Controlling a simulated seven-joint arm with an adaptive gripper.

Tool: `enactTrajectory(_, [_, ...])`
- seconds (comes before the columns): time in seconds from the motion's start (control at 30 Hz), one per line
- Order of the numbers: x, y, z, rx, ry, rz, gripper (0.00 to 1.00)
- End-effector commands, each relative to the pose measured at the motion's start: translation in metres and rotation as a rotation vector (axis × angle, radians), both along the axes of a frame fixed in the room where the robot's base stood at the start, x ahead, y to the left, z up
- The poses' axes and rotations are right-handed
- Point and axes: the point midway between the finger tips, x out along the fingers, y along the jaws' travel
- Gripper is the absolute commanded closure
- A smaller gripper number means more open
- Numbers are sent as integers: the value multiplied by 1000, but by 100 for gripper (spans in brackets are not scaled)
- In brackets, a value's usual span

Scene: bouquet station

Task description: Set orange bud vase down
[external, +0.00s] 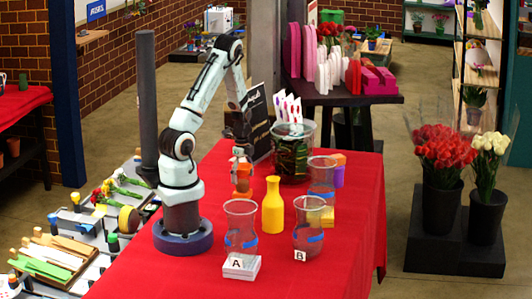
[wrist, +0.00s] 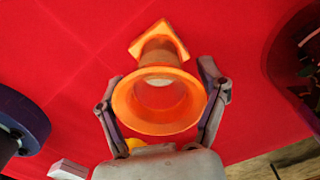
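My gripper's fingers (wrist: 160,78) are spread on both sides of the vase, close to the rim. Gaps show between the fingertips and the narrower body, so the fingers look open around it. Whether its base touches the cloth is hard to tell.
A yellow vase (external: 272,206) stands right of the orange one. Clear vases marked A (external: 241,224) and B (external: 308,238) stand toward the front, and another clear vase (external: 321,181) stands behind B. A dark-filled clear bucket (external: 292,155) is behind. The front red cloth (external: 220,288) is free.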

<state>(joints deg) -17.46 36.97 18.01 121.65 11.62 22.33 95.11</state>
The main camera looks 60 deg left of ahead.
Motion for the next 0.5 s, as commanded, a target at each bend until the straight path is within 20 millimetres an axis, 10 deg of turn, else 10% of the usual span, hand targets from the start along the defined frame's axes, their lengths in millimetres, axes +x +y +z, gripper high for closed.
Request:
enactTrajectory(0.23, [1, 0, 11, 2, -4, 0, 27])
enactTrajectory(0.5, [2, 0, 71, 3, -8, -1, 27])
